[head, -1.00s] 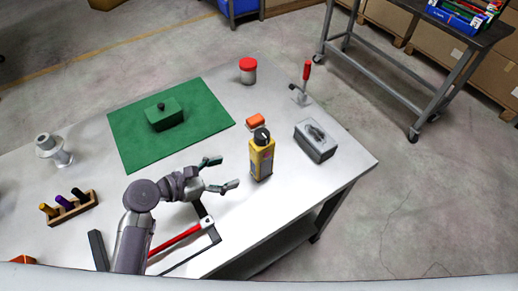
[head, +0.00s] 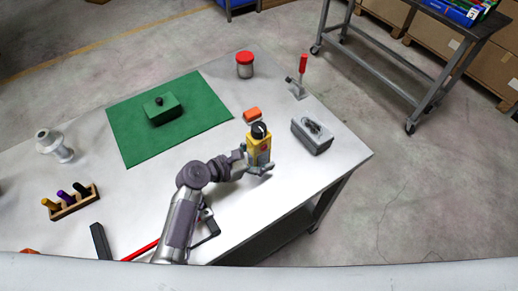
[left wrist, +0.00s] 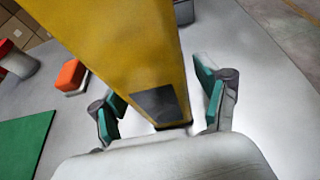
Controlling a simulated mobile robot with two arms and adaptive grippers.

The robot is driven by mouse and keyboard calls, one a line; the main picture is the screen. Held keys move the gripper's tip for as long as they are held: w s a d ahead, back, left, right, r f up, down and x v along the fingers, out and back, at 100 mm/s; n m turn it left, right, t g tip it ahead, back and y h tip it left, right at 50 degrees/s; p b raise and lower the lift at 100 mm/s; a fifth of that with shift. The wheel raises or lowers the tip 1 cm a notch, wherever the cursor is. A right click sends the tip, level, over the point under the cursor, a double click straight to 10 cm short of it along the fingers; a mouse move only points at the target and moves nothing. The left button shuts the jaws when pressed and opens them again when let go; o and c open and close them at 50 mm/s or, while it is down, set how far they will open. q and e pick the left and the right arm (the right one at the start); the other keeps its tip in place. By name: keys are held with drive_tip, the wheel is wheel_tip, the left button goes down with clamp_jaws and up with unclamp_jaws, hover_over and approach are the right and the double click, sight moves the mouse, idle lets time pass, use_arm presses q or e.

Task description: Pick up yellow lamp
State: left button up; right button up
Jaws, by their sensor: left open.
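The yellow lamp (head: 258,148) stands upright on the grey metal table, with a black cap on top. My left gripper (head: 257,169) is at the lamp's lower part, its fingers reaching around it. In the left wrist view the lamp's yellow body (left wrist: 125,45) fills the upper middle, with a dark patch low on it. The open fingers of my left gripper (left wrist: 160,105) stand on either side of the lamp, with a visible gap on the right side. My right gripper is not in view.
An orange block (head: 252,114) lies just behind the lamp. A grey box (head: 312,137) stands to its right, near the table (head: 345,160) edge. A red-handled clamp (head: 300,78), a red-lidded jar (head: 245,66) and a green mat (head: 200,105) lie farther back.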

use_arm(q)
clamp_jaws()
idle(0.3)
drive_tip(key=shift+r, duration=0.15)
